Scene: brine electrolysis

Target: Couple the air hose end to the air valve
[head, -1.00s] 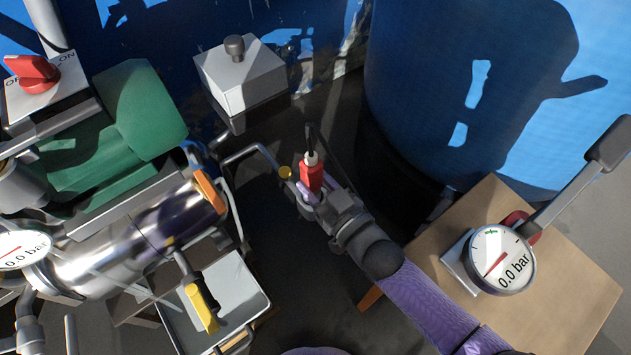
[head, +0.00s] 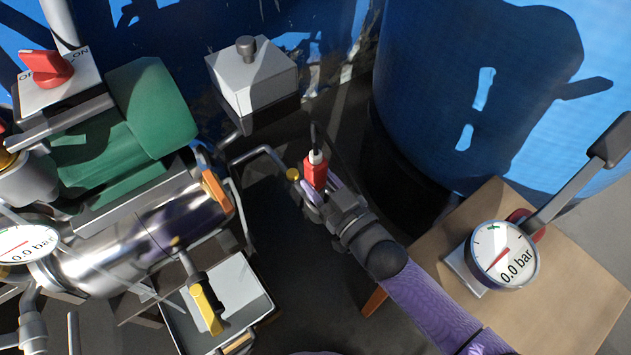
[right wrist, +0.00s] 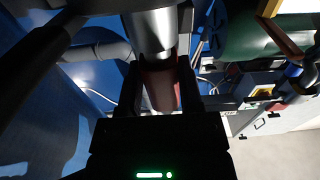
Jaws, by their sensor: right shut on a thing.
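My right gripper (head: 318,192) is shut on the red hose end (head: 316,173), which stands roughly upright with a pale collar and a dark hose at its top. In the right wrist view the red hose end (right wrist: 160,86) sits between the two fingers, against a grey metal cylinder (right wrist: 152,32). Just left of the gripper in the head view is a brass-coloured tip (head: 293,174) on a bent grey pipe (head: 258,153). I cannot tell whether this is the air valve, nor whether the hose end touches it. My left gripper is not in view.
A shiny cylinder (head: 150,245) with a green motor (head: 125,135) stands at left. A yellow-handled lever (head: 206,310) hangs over a grey tray (head: 262,290). A grey box (head: 252,82) is behind. A gauge (head: 504,252) stands on a wooden board (head: 560,285) at right, near a blue drum (head: 440,110).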

